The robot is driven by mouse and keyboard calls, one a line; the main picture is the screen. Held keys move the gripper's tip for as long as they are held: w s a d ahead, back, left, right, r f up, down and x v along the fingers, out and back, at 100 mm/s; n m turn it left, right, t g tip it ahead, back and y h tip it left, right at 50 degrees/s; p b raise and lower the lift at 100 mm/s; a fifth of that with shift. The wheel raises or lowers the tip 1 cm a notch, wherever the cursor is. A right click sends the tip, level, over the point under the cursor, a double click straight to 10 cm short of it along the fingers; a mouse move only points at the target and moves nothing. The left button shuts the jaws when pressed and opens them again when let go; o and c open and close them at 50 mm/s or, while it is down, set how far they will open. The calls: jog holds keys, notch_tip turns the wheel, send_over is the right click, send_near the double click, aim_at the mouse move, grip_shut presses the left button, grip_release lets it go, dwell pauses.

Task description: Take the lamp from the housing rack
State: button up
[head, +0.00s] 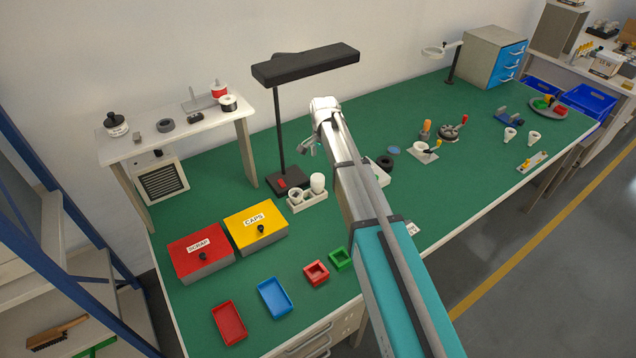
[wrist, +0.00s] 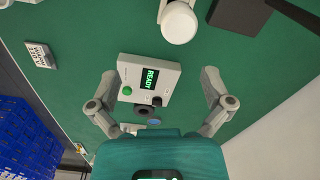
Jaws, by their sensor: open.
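The housing rack (head: 308,203) is a small white block on the green bench, in front of the black desk lamp's base. It holds white cup-like parts and a taller white rounded piece (head: 317,182) at its right end, which looks like the lamp. In the wrist view a white cylinder (wrist: 178,24), likely the same piece, shows at the top edge, beyond my fingers. My gripper (head: 308,148) is above the bench, behind the rack in the head view. In the wrist view my gripper (wrist: 161,80) is open and empty, its fingers wide apart.
A tester box reading READY (wrist: 151,77) shows between my fingers, below them on the bench. The black desk lamp (head: 305,63) stands upright close to the left of my arm. Yellow (head: 256,227) and red (head: 200,256) boxes stand left of the rack.

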aim_at(317, 177)
jog(key=shift+w+a+r+m, duration=0.25)
jog(key=shift+w+a+m, duration=0.05)
jog(key=shift+w+a, duration=0.5)
jog(key=shift+f, duration=0.1)
notch_tip(317, 177, down, 8)
jog(key=b, duration=0.8)
jog(key=shift+f, duration=0.2)
jog(key=shift+f+b, duration=0.1)
jog(key=shift+b, duration=0.2)
jog(key=f+b, duration=0.3)
jog(key=shift+w+a+f, duration=0.15)
jog(key=shift+w, duration=0.05)
jog(key=shift+f+b, duration=0.85)
jog(key=shift+b, duration=0.2)
jog(key=shift+c, duration=0.3)
